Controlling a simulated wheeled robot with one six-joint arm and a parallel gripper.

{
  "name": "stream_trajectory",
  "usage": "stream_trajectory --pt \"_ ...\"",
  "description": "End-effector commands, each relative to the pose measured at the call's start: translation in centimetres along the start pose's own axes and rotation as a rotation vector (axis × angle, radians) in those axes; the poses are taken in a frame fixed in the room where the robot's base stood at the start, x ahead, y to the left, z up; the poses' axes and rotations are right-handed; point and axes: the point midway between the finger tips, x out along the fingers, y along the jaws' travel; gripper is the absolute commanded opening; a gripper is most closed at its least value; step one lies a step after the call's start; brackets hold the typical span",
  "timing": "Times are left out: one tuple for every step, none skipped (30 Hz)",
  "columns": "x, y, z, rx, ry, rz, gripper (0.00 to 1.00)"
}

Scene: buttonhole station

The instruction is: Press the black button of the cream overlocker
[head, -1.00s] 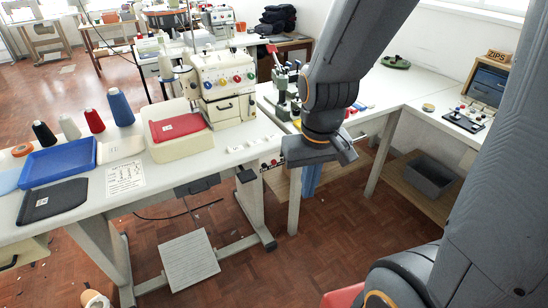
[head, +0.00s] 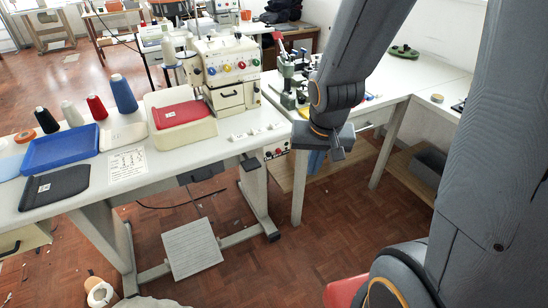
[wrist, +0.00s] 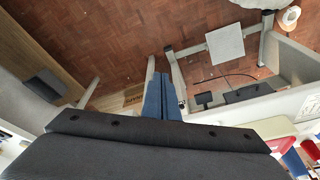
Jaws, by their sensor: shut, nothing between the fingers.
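The cream overlocker (head: 228,74) stands at the back right of the white table in the head view, with blue, red, green and yellow dials on its front. A small button panel (head: 277,151) is fixed at the table's right end, below the top. It carries small red and dark spots, too small to tell which is the black button. My gripper (head: 338,155) is shut and empty, pointing down to the right of this panel and apart from it.
A cream bin (head: 183,139) with a red piece, a blue tray (head: 60,150) and thread cones stand on the table. Small white blocks (head: 256,132) lie near its edge. A pedal (head: 191,248) is on the floor. Right worktop (head: 428,72).

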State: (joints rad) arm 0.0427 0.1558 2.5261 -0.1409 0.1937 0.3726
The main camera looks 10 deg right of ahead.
Motion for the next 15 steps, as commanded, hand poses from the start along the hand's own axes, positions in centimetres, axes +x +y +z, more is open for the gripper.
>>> stream_trajectory --pt "2.1 0.2 -1.2 0.064 0.034 -0.009 0.0" --pt "2.9 0.2 -2.0 0.106 0.057 -0.018 0.0" --pt "4.1 0.2 -2.9 0.16 0.086 -0.034 0.0" --pt "4.9 0.1 -3.6 0.2 0.107 -0.049 0.0" --pt "5.7 0.1 -4.3 0.241 0.126 -0.065 0.0" --pt "6.7 0.0 -5.2 0.297 0.153 -0.088 0.0" --pt "7.5 -0.1 -5.8 0.339 0.171 -0.108 0.0" --pt "8.3 -0.2 -6.3 0.38 0.185 -0.13 0.0" --pt "9.3 -0.5 -7.1 0.435 0.202 -0.163 0.0" --pt "10.0 -0.6 -7.6 0.476 0.214 -0.189 0.0" --pt "10.7 -0.8 -8.1 0.518 0.223 -0.217 0.0" --pt "11.6 -1.1 -8.7 0.571 0.233 -0.257 0.0" --pt "12.3 -1.4 -9.1 0.611 0.239 -0.287 0.0" --pt "12.9 -1.6 -9.4 0.65 0.241 -0.317 0.0" --pt "13.7 -1.9 -9.8 0.699 0.242 -0.358 0.0"
